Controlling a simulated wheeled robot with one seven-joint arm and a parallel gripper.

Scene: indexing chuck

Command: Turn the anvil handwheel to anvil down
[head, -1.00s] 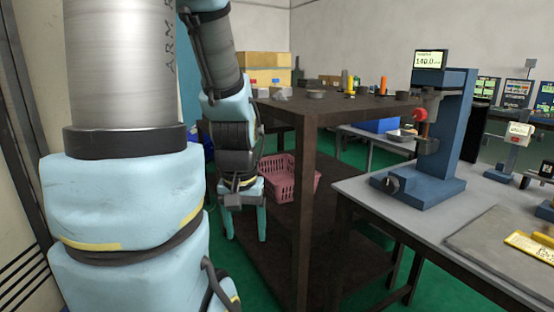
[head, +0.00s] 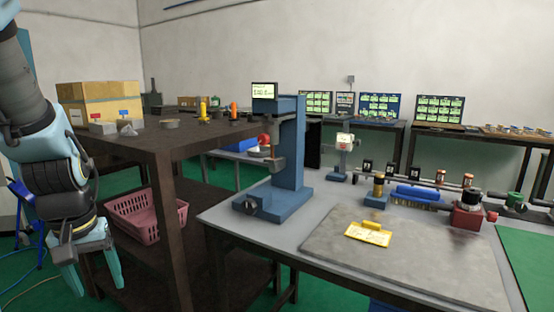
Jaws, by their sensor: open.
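A blue bench tester (head: 291,150) with a lit display (head: 264,91) stands on the left part of the grey table. A dark round knob (head: 252,207) sits on the front of its base; it looks like the handwheel, but its setting is too small to read. A red knob (head: 264,139) shows on the tester's left side, near its head. My gripper (head: 92,280) hangs at the lower left, fingers pointing down and apart, with nothing between them. It is well left of the tester and not touching it.
A dark brown shelf table (head: 165,150) stands between my gripper and the tester, with a pink basket (head: 150,217) on its lower shelf. The grey table (head: 225,215) holds a dark mat (head: 420,250) with a yellow tag (head: 368,235). Gauges stand behind the mat.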

